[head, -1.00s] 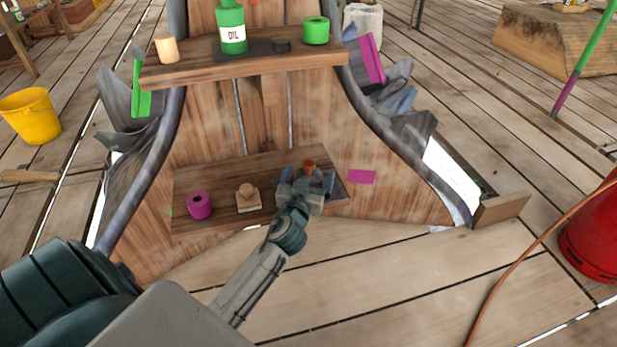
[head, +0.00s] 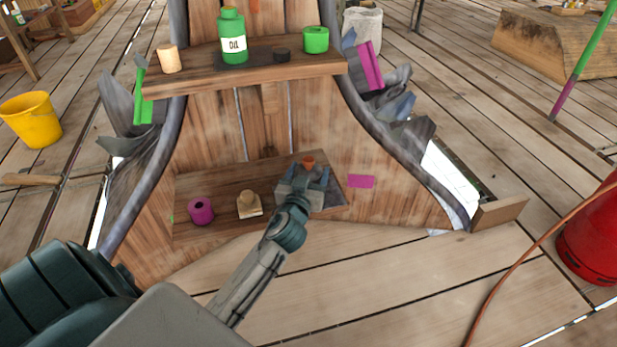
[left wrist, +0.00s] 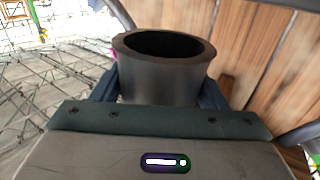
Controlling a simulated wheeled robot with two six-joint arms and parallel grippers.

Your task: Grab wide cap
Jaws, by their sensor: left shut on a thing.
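My left gripper (head: 304,180) is over the right end of the low wooden shelf (head: 222,181). Its blue fingers are shut on the wide cap, a dark grey hollow cylinder; in the left wrist view the cap (left wrist: 163,80) sits between the fingers with its open round rim up. In the head view the gripper hides most or all of the cap. A small orange piece (head: 308,160) shows just beyond the fingers; I cannot tell whether it touches them. My right gripper is not in view.
On the low shelf stand a magenta ring (head: 201,211) and a pale wooden knob (head: 249,204).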

